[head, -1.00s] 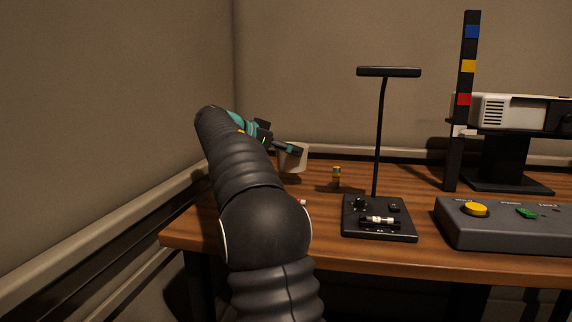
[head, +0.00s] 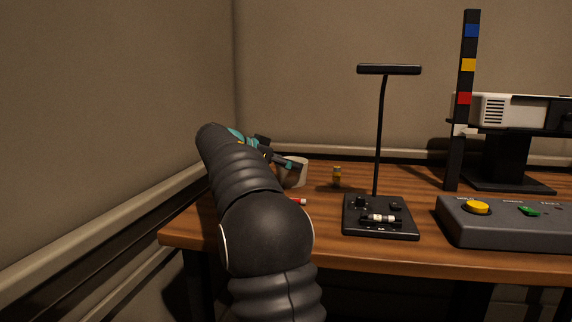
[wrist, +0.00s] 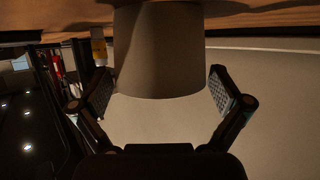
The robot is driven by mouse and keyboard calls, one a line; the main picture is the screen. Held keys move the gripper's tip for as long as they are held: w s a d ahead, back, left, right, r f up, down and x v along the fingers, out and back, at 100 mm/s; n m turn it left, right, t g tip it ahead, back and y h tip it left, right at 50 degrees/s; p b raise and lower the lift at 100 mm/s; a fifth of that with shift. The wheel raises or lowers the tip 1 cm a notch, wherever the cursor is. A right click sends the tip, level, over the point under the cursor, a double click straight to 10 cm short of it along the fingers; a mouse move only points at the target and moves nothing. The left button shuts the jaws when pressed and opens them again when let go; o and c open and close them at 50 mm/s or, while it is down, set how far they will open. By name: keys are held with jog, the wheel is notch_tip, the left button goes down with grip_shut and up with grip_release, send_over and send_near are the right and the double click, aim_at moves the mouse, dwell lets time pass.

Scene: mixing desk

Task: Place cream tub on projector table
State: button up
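The cream tub (head: 297,172) is at the left part of the wooden projector table (head: 330,253). My gripper (head: 290,163) is around it, with the arm hiding part of the tub's left side. In the wrist view the tub (wrist: 160,55) fills the space between the two fingers of my gripper (wrist: 161,88), one close on each side. Its base is close to the wood at the top of that picture; I cannot tell if it touches. The projector (head: 515,111) stands at the right.
A small brass cylinder (head: 337,177) stands just right of the tub. A small red and white item (head: 298,202) lies in front. A black lamp-like stand (head: 380,217), a striped post (head: 465,100) and a grey button console (head: 510,232) are farther right. A wall is at the left.

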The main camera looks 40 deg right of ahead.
jog(key=shift+r, duration=0.2)
jog(key=s+p+v, duration=0.1)
jog(key=v, duration=1.1)
jog(key=shift+w, duration=0.45)
